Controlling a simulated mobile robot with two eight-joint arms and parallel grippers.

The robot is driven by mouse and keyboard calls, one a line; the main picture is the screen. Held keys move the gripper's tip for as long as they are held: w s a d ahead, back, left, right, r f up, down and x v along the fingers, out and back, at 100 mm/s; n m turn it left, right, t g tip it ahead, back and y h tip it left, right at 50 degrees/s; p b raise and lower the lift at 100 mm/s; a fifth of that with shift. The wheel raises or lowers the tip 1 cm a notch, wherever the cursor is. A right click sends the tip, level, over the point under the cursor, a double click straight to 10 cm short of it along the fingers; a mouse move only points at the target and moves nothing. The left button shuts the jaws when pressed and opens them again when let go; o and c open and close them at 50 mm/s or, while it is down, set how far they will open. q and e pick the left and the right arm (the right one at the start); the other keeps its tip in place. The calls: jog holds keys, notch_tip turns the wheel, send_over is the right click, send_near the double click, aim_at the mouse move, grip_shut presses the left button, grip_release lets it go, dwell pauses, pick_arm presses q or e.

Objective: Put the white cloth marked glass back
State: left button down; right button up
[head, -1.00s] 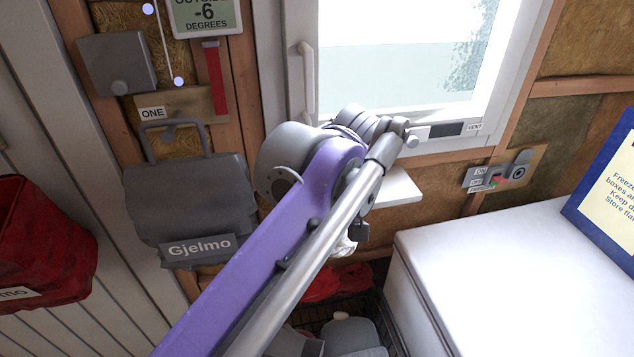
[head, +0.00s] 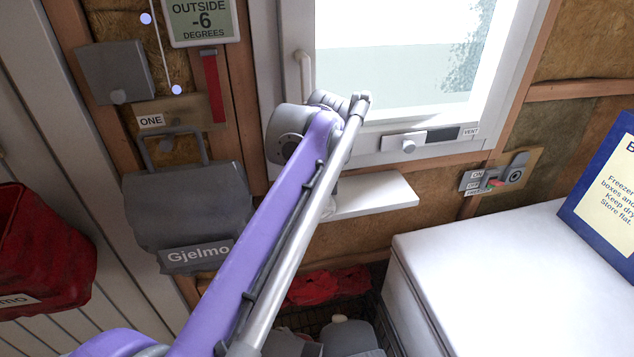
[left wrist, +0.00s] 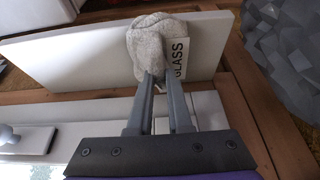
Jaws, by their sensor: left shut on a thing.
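The white cloth (left wrist: 150,42) is bunched up in the left wrist view, with a white tag reading GLASS (left wrist: 181,58) at its right side. My left gripper (left wrist: 160,78) is shut on the cloth's lower end. The cloth lies in front of the white shelf board (left wrist: 75,50); I cannot tell whether it touches it. In the head view the shelf (head: 375,196) sits under the window, and my purple left arm hides the cloth and gripper near its left end. My right gripper is not in view.
A grey bag marked Gjelmo (head: 190,215) hangs left of the shelf. The window (head: 400,60) has a handle and a vent slider (head: 408,142). A white chest (head: 480,280) stands right, and a wire basket with red cloth (head: 325,285) is below. The shelf's right part is bare.

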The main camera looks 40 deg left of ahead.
pick_arm(q)
jog(key=shift+s, duration=0.15)
jog(key=shift+f, duration=0.1)
jog(key=c, duration=0.8)
grip_release()
jog(key=shift+c, duration=0.2)
jog(key=p+v, duration=0.1)
jog(key=v, duration=1.1)
jog(key=s+d+f+m+t+h, duration=0.1)
jog(key=s+d+f+m, duration=0.2)
jog(key=f, duration=0.7)
jog(key=s+d+f+m+t+h, duration=0.1)
jog(key=s+d+f+m, duration=0.2)
jog(key=s+d+f, duration=0.4)
jog(key=s+d+f+m+h, duration=0.1)
jog(key=s+d+f+m, duration=0.3)
jog(key=f, duration=0.9)
jog(key=shift+s+d+f+t+h, duration=0.3)
jog(key=shift+s+d+t, duration=0.15)
jog(key=shift+d, duration=0.3)
